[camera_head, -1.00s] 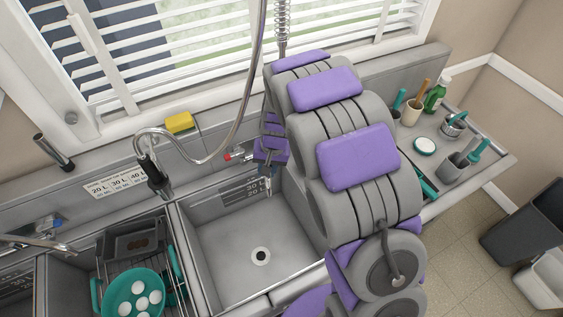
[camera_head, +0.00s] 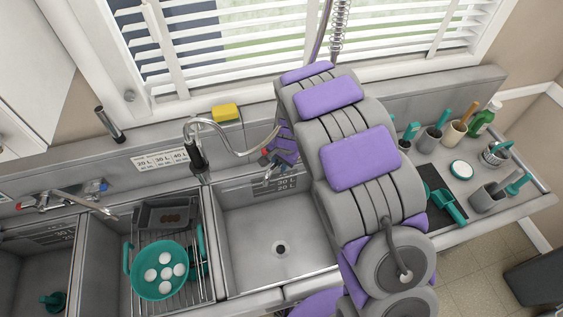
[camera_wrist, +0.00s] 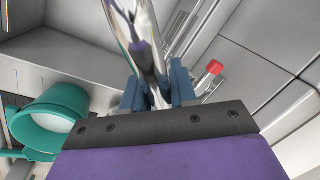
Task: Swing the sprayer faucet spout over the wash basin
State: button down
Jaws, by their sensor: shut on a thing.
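A chrome tube (camera_wrist: 147,40), seemingly the faucet spout, runs between the blue-grey fingers of my gripper (camera_wrist: 158,88) in the wrist view. My gripper is shut on it. In the head view my gripper (camera_head: 272,174) is at the back wall, above the rear of the empty wash basin (camera_head: 232,250), partly hidden by my arm. The spring riser (camera_head: 337,35) rises behind my arm. A red knob shows in the wrist view (camera_wrist: 215,67).
A dish rack (camera_head: 192,282) with a teal colander (camera_head: 139,283) of white eggs fills the basin to the left. Another faucet (camera_head: 70,202) stands farther left. A yellow sponge (camera_head: 226,112) lies on the ledge. Bottles and utensils crowd the right counter, including a green bottle (camera_head: 482,120).

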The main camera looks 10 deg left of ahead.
jog(key=c, duration=1)
grip_release()
notch_tip(320, 180, up, 17)
jog(key=s+d, duration=0.1)
jog(key=d, duration=0.1)
jog(key=shift+s+d, duration=0.2)
jog(key=shift+d, duration=0.1)
